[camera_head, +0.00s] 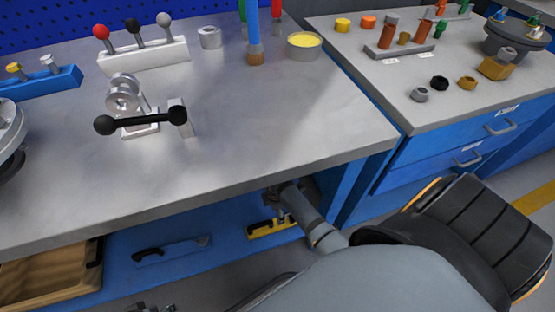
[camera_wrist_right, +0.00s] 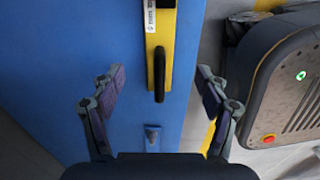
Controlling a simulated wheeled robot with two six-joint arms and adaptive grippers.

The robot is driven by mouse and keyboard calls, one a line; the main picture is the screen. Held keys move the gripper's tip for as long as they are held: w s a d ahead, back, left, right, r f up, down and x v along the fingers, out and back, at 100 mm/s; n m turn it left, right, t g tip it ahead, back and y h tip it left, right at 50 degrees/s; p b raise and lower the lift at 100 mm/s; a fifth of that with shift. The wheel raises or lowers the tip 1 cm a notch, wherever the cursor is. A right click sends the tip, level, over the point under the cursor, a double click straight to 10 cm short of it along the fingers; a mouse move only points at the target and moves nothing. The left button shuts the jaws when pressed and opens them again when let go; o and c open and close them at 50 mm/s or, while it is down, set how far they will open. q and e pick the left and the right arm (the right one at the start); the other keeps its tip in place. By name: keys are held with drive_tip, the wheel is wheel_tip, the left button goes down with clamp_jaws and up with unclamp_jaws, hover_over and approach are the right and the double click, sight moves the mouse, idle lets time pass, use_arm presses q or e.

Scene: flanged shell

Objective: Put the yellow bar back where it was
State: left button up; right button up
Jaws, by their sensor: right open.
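The yellow bar (camera_head: 272,230) with a black handle lies on the blue lower shelf under the workbench in the head view. In the right wrist view the yellow bar (camera_wrist_right: 153,45) runs along the blue surface, with its black handle (camera_wrist_right: 159,75) lengthwise on it. My right gripper (camera_wrist_right: 160,82) is open; its two fingers stand apart on either side of the handle end, apparently not touching it. In the head view my right arm reaches under the bench's front edge, and its gripper (camera_head: 287,193) is partly hidden in shadow. My left gripper cannot be made out.
The grey workbench top (camera_head: 290,130) overhangs the shelf. A tool with a black handle (camera_head: 150,254) lies left of the bar, and a brown tray (camera_head: 50,275) further left. A white lever rack (camera_head: 145,55) and a black-handled clamp (camera_head: 140,121) stand on the bench.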

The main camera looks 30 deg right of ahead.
drive_tip(key=s+a+r+m+t, duration=0.1)
drive_tip(key=s+r+m+t, duration=0.1)
drive_tip(key=s+r+m, duration=0.6)
drive_tip(key=s+m, duration=0.4)
drive_tip(key=m, duration=0.2)
drive_tip(key=shift+s+a+r+m+t+y, duration=0.2)
drive_tip(key=shift+r+m+t+y, duration=0.1)
drive_tip(key=shift+r, duration=0.1)
use_arm(q)
drive_tip(key=shift+a+p, duration=0.1)
drive_tip(key=shift+p, duration=0.85)
use_arm(e)
drive_tip(key=shift+d, duration=0.2)
